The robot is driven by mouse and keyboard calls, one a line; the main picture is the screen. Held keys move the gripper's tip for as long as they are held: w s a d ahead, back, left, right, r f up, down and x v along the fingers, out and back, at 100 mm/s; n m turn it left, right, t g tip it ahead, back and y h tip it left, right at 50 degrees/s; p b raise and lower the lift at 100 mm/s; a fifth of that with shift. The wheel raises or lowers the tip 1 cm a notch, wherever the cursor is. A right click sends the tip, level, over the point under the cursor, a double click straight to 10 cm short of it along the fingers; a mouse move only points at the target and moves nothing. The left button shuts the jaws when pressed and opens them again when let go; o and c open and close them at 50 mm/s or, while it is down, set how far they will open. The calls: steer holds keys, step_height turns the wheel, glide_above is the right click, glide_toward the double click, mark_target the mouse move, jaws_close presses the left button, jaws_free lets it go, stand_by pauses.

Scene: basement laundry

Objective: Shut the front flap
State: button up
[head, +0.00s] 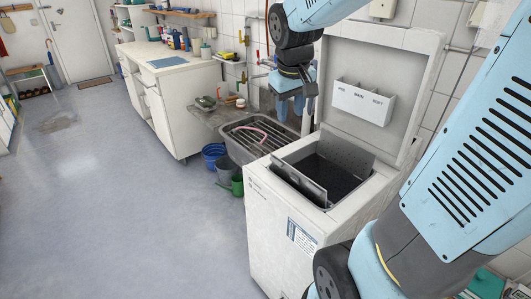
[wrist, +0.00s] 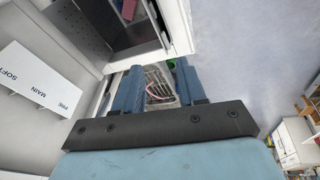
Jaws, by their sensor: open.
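The white top-loading washer (head: 270,228) stands with its lid (head: 408,58) raised. Its top opening shows a dark inside. The grey metal front flap (head: 300,183) stands open along the opening's left, front-side edge, tilted. A second grey flap (head: 345,158) is raised on the lid side. My gripper (head: 290,112) is open and empty, hanging above and behind the washer, apart from both flaps. Its two blue fingers (wrist: 158,80) also show in the wrist view.
A dispenser (head: 363,101) marked PRE, MAIN, SOFT sits inside the lid. A sink (head: 238,150) with a rack and pink hose lies behind the washer. Buckets (head: 213,154) and a green watering can (head: 237,183) stand beside it. The floor at left is clear.

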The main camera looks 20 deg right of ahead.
steer(key=n+g, duration=0.2)
glide_above(276, 161)
steer(key=s+a, duration=0.2)
step_height(276, 161, down, 8)
steer(key=f, duration=0.1)
steer(key=shift+h, duration=0.3)
steer(key=f, duration=0.4)
steer(key=w+d+f, duration=0.1)
steer(key=f, duration=0.4)
steer(key=w+d+f, duration=0.1)
steer(key=f, duration=0.4)
steer(key=shift+a, duration=0.1)
jaws_close()
steer(key=shift+s, duration=0.1)
steer(key=shift+a, duration=0.1)
